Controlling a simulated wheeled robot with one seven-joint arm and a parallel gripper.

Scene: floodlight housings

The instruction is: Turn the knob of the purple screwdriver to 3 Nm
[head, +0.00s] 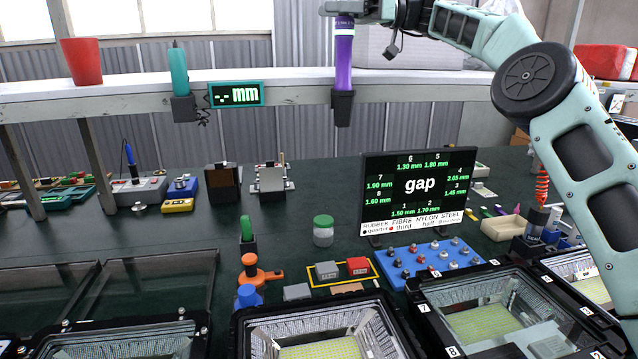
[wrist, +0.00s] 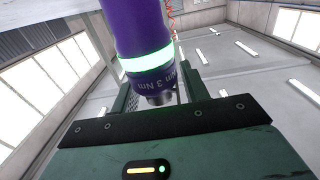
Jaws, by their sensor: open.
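The purple screwdriver (head: 343,65) stands upright in a black holder (head: 342,107) on the front of the shelf. In the wrist view the purple screwdriver (wrist: 142,30) shows a lit green-white ring and, beyond it, a purple knob (wrist: 152,79) with the marking "3 Nm" and part of another marking beside it. My gripper (head: 344,12) is at the screwdriver's top end in the head view. In the wrist view my gripper (wrist: 160,92) is open, its dark green fingers on either side of the knob's end. Whether a finger touches the knob I cannot tell.
A teal tool (head: 178,70) in a holder, a display reading "-.- mm" (head: 235,94) and a red cup (head: 82,61) are along the shelf to the left. Below stand a "gap" screen (head: 418,190), a jar (head: 323,231) and floodlight housings (head: 320,318).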

